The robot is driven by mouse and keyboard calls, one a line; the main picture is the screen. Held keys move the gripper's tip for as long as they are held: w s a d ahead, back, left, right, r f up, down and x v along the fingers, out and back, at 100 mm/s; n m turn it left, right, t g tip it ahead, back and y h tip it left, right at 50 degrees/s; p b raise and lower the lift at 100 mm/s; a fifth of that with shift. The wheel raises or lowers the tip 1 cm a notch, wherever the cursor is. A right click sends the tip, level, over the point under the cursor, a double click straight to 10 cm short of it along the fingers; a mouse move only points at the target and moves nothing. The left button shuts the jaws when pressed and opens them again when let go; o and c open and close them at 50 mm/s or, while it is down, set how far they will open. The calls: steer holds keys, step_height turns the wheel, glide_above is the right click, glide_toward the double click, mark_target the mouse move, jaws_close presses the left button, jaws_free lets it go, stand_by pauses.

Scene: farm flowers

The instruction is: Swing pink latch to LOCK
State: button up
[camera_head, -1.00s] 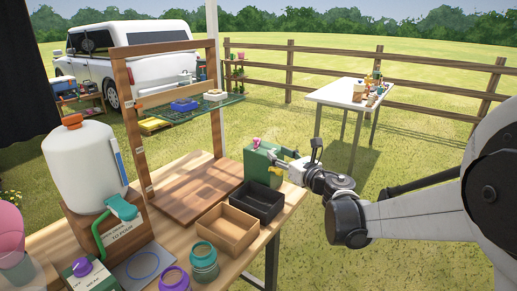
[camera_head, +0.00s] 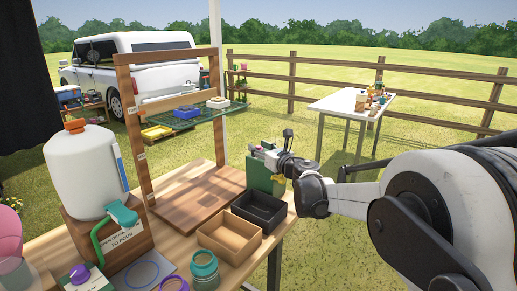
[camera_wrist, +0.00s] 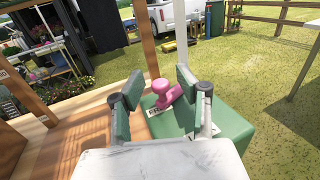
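The pink latch (camera_wrist: 167,94) sits on top of a green box (camera_wrist: 222,131) in the wrist view. A small white label with dark marks lies beside it; its words are too small to read. In the head view the green box (camera_head: 262,176) stands at the table's far right corner, partly hidden by my gripper (camera_head: 262,154). In the wrist view my gripper (camera_wrist: 157,90) is open, its two green-padded fingers spread on either side of the latch. I cannot tell whether the fingers touch the latch. In the head view the latch is hidden behind my gripper.
A black tray (camera_head: 259,211) and a tan tray (camera_head: 229,240) stand in front of the green box. A wooden frame (camera_head: 131,125) with a wire shelf rises at the left. A white drink dispenser (camera_head: 84,172) stands further left. Open grass lies right of the table.

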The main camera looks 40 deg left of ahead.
steer(key=shift+a, duration=0.25)
jaws_close()
steer(key=shift+w+d+g, duration=0.15)
steer(key=shift+g, duration=0.15)
steer(key=shift+w+d+n+g+y, duration=0.25)
steer(key=shift+n+g, duration=0.4)
steer(key=shift+g, duration=0.2)
steer(key=shift+w+d+n+g+y, duration=0.15)
steer(key=shift+d+n+g, duration=0.05)
steer(key=shift+n+g, duration=0.55)
steer(key=shift+w+d+n+g+h+p, duration=0.2)
steer(key=shift+n+g, duration=0.5)
steer(key=shift+g, duration=0.45)
steer(key=shift+w+d+n+g+h+p, duration=0.1)
steer(key=shift+w+d+n+g+p, duration=0.15)
steer(key=shift+n+g, duration=0.7)
steer(key=shift+w+d+n+g+h+p, duration=0.15)
steer(key=shift+n+g, duration=0.3)
steer(key=shift+g, duration=0.95)
steer(key=shift+w+n+g, duration=0.1)
steer(key=shift+n+g, duration=0.2)
steer(key=shift+g, duration=0.2)
